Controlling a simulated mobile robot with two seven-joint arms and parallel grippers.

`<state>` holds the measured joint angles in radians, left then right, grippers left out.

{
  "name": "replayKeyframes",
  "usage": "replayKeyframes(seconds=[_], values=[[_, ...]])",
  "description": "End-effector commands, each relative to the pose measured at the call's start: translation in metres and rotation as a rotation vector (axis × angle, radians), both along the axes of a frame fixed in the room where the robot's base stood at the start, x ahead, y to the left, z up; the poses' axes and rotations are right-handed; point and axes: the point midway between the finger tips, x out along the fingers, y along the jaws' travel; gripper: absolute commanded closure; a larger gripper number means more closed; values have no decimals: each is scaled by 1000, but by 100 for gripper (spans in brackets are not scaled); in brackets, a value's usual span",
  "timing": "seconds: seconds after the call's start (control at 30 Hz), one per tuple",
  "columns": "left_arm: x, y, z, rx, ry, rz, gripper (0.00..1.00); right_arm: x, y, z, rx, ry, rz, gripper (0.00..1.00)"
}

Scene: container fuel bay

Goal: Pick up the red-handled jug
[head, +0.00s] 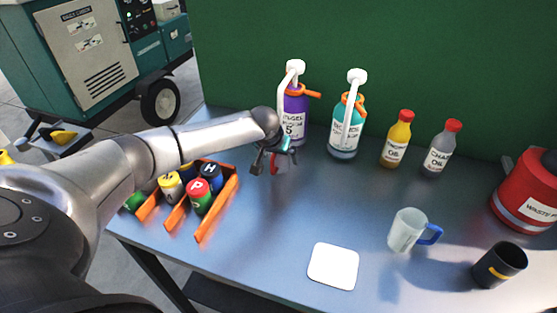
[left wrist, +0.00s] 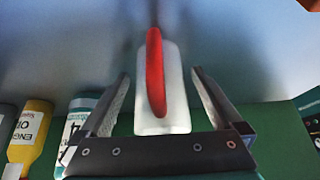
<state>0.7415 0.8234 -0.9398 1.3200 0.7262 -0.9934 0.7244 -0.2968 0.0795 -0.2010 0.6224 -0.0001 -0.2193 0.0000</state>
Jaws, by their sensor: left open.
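The red-handled jug (left wrist: 174,95) is pale and translucent, and its red handle (left wrist: 155,75) faces the camera in the left wrist view. In the head view the jug (head: 281,163) is mostly hidden behind my left gripper (head: 273,158), with a bit of red showing below it. My left gripper is open, with one finger on each side of the jug in the left wrist view (left wrist: 160,78). Gaps show between the fingers and the jug's sides. My right gripper is not in view.
Purple (head: 294,112) and teal (head: 345,135) pump bottles stand behind. Yellow (head: 396,140) and grey (head: 439,150) oil bottles, a blue-handled jug (head: 405,232), a black cup (head: 498,266) and a red bin (head: 524,190) are rightward. An orange rack (head: 217,212) is left; a white pad (head: 333,266) lies in front.

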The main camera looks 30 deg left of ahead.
Motion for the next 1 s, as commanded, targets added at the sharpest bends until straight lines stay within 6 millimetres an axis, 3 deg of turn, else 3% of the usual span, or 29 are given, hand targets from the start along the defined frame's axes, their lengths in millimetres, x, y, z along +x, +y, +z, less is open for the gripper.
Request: replayKeyframes(seconds=[0.3, 1.0], values=[[2, 0, -2, 0, 0, -1, 1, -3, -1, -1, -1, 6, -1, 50], [1, 0, -2, 0, 0, 0, 80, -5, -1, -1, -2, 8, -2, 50]])
